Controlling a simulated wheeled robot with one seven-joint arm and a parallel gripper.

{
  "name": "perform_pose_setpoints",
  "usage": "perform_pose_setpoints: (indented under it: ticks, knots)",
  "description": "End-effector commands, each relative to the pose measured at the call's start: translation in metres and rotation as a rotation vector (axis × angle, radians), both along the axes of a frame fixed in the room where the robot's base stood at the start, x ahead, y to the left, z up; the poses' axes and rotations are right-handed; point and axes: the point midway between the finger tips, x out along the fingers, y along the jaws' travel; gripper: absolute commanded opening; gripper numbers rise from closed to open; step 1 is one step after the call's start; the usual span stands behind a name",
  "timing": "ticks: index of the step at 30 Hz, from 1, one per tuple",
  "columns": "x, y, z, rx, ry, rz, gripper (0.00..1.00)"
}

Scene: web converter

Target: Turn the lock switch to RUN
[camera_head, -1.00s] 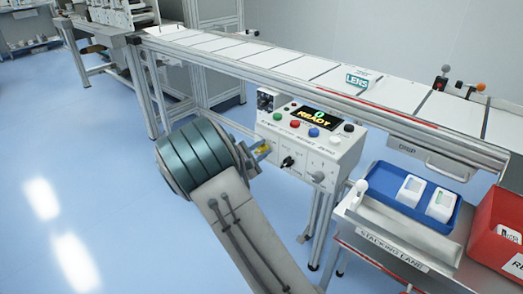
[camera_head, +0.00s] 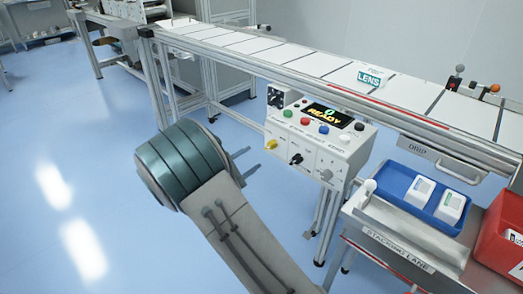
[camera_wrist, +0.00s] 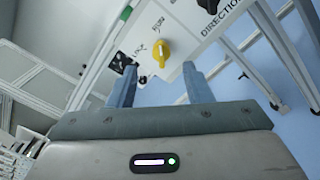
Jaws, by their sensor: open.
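The lock switch is a yellow knob (camera_head: 271,145) on the left of the front face of a white control box (camera_head: 338,157). In the wrist view the yellow knob (camera_wrist: 161,53) sits near labels that seem to read LOCK and RUN; its exact pointing direction is hard to tell. My gripper (camera_head: 246,163) is open and empty, to the left of the box and apart from the knob. In the wrist view the knob lies beyond and between the two fingertips of my gripper (camera_wrist: 159,72).
A black knob (camera_head: 296,159) sits to the right of the yellow one. The box's top has coloured buttons and a display (camera_head: 327,116) reading READY. The conveyor (camera_head: 290,57) runs behind. A blue tray (camera_head: 400,206) and red bin (camera_head: 497,240) stand at right. Floor is clear at left.

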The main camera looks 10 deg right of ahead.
Motion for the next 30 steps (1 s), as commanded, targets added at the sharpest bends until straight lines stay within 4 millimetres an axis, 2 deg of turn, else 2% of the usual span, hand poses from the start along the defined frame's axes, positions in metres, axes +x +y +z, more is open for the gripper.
perform_pose_setpoints:
  ticks: [3,7,23,26,30]
  knots:
    - [-0.012,0.017,0.001,0.001,0.001,0.003,0.46]
    - [-0.019,0.027,0.000,0.001,0.000,0.002,0.46]
    - [-0.022,0.031,0.000,-0.001,0.001,0.000,0.46]
    - [-0.024,0.026,0.004,0.013,0.004,-0.014,0.46]
    - [-0.038,-0.003,0.028,0.108,0.022,-0.112,0.46]
